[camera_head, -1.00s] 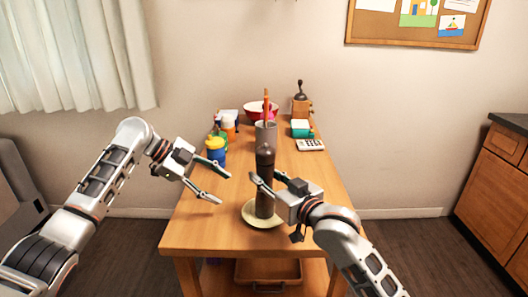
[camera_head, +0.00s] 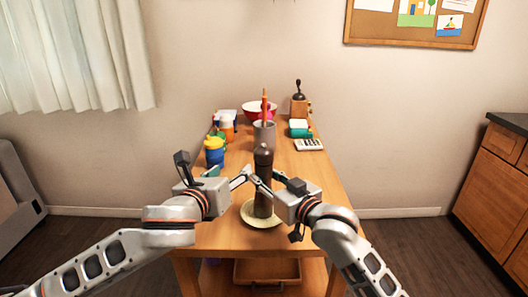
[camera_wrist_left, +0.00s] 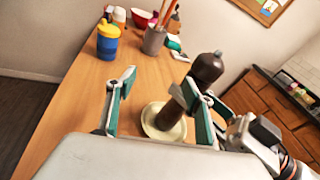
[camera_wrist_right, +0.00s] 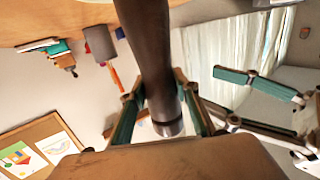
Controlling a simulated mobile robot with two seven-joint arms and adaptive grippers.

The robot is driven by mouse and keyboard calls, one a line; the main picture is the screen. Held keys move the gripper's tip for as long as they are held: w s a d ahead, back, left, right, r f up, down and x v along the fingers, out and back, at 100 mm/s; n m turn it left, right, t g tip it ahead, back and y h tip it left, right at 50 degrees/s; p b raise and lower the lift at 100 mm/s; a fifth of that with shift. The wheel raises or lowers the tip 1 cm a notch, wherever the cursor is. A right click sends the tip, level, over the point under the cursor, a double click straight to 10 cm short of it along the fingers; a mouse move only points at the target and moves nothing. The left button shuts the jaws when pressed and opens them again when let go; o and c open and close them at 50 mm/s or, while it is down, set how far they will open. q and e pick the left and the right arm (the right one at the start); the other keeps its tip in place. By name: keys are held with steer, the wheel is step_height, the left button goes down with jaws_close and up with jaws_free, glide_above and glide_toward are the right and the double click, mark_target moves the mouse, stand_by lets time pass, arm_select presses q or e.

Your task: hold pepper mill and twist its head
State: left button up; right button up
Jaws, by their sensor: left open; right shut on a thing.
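The dark brown pepper mill (camera_head: 263,200) stands upright on a pale yellow plate (camera_head: 250,218) near the front of the table. Its rounded head (camera_head: 263,152) shows above both grippers. My right gripper (camera_head: 262,183) is shut on the pepper mill's body from the right; the right wrist view also shows the mill (camera_wrist_right: 148,40) between its fingers. My left gripper (camera_head: 243,178) is open and empty, just left of the mill. In the left wrist view the mill's head (camera_wrist_left: 207,68) is beyond the right-hand finger, outside the jaws. Part of the mill's body is hidden behind that finger.
Behind the mill stand a grey utensil holder (camera_head: 264,135) and a blue cup with a yellow lid (camera_head: 214,152). The table's right front is fairly clear.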

mark_target(260, 156)
arm_select(q)
steer(key=s+d+r+m+t+h, duration=0.2)
steer(key=s+d+r+m+h, duration=0.15)
steer(key=s, duration=0.35)
steer(key=shift+y, duration=0.35)
steer(key=x, duration=1.2)
steer(key=shift+s+d+r, duration=0.1)
steer(key=shift+d, duration=0.2)
steer(key=c, duration=1.1)
